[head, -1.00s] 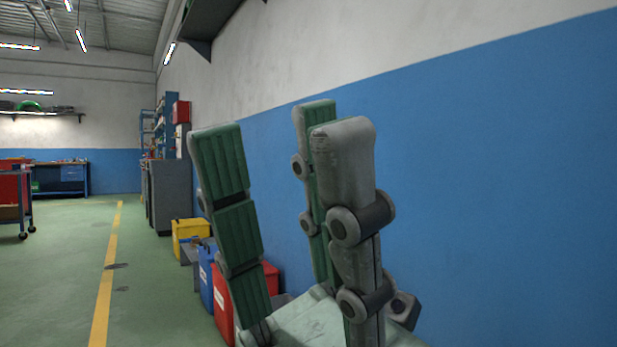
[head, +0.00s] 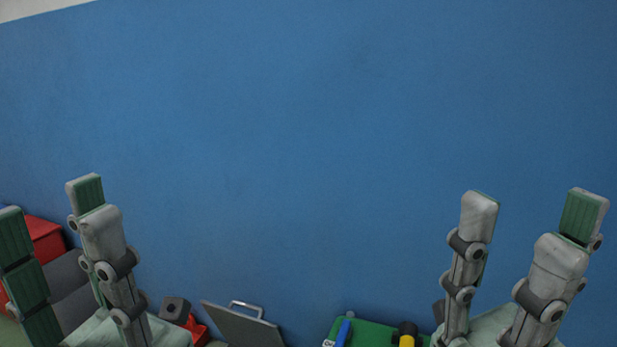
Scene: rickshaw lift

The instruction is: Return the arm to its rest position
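My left gripper (head: 62,240) is at the lower left of the head view, its grey fingers with green pads pointing up and spread apart. The two grippers are well apart from each other. The rest of both arms is below the picture edge.
A blue wall (head: 300,130) fills most of the view. Low down between the grippers are a grey panel with a handle (head: 240,325) and a green surface (head: 375,332) bearing a blue item and a black-and-yellow item. A red box (head: 42,238) is behind the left gripper.

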